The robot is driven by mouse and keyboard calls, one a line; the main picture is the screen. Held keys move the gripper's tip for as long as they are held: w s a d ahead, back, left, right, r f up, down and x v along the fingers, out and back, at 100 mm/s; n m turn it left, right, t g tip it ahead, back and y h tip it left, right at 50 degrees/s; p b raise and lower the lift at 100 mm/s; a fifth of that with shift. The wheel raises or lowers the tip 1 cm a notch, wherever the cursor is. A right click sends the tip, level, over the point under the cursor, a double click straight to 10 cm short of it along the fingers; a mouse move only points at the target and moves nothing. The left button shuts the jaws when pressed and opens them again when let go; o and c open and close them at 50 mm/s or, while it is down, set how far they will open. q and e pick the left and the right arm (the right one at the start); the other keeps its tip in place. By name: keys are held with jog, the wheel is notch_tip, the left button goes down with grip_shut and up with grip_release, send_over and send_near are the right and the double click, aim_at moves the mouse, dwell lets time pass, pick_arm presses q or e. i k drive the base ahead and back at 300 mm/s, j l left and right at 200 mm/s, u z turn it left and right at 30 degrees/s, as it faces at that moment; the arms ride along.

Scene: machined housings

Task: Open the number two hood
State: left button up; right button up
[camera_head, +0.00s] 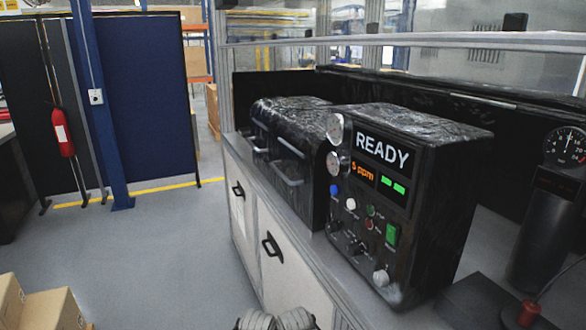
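A black, glossy box-shaped housing (313,185) stands on the long bench behind the control unit. It has a rounded top and bar handles on its front: one handle (291,147) sits higher and another (287,175) lower. Its front looks closed. Its right side is partly hidden by the control unit. I see no readable number two on it, so I cannot tell whether it is the number two hood.
A black control unit (440,190) with a READY display, gauges and knobs stands in front on the bench (275,205). White cabinet doors (285,285) with black handles are below. A gauge cylinder (545,225) is at right, cardboard boxes (50,310) bottom left.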

aim_at(302, 142)
jog(key=i+j+z, duration=0.55)
jog(key=j, duration=0.35)
jog(key=i+j+z, duration=0.4)
jog(key=j, duration=0.35)
jog(key=i+j+z, duration=0.2)
jog(key=j, duration=0.25)
